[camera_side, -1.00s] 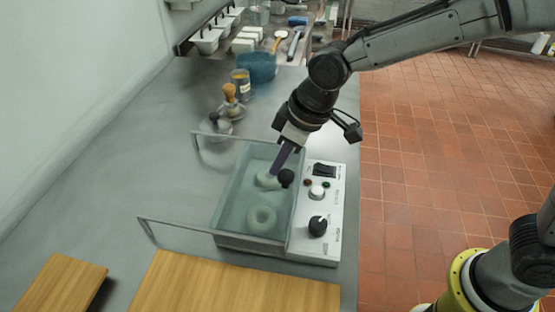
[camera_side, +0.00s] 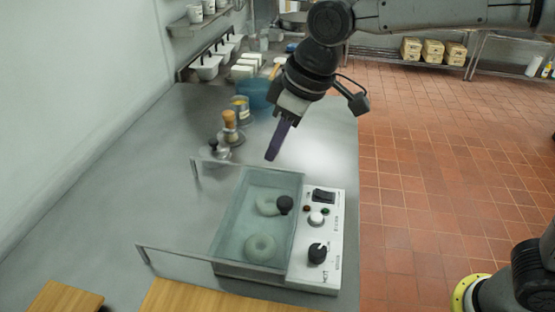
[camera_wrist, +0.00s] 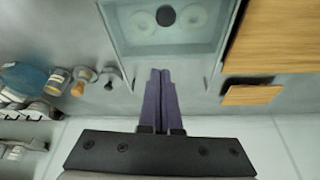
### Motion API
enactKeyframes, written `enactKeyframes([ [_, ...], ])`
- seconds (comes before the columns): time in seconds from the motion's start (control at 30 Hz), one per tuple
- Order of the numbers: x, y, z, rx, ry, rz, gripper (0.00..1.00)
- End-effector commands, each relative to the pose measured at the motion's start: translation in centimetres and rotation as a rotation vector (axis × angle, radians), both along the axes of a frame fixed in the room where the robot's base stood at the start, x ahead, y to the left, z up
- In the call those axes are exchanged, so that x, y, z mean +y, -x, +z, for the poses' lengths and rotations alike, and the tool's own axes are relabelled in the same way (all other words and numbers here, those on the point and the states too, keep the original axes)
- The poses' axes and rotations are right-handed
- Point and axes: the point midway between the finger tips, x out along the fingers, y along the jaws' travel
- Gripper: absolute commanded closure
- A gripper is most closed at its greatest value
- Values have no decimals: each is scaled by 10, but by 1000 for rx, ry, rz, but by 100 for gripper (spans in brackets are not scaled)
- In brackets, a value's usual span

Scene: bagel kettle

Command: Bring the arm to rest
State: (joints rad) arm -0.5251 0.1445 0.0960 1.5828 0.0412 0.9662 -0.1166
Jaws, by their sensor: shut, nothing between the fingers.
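A black knob (camera_side: 285,205) hides part of the back bagel.
Wooden boards (camera_side: 190,298) lie at the front of the steel counter (camera_side: 120,200). Wire rails stand at the kettle's left. A wooden-handled tool (camera_side: 230,122), a tin (camera_side: 241,106) and a blue bowl (camera_side: 258,94) stand behind. The left counter is clear.

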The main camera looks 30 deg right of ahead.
Motion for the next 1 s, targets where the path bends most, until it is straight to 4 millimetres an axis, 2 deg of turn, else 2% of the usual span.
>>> enactKeyframes([
  [0.13, -29, -4, 31, -55, -29, -61, 100],
  [0.2, -58, 4, 50, -89, -44, -112, 100],
  [0.3, -105, 29, 69, -132, -57, -196, 100],
  [0.43, -159, 74, 75, -171, -62, -310, 100],
  [0.6, -209, 143, 56, -203, -63, -459, 100],
  [0.7, -228, 181, 32, -206, -60, -535, 100],
  [0.8, -237, 210, 5, -193, -54, -585, 100],
  [0.9, -239, 226, -17, -166, -47, -607, 100],
  [1.0, -239, 233, -31, -136, -40, -613, 100],
])
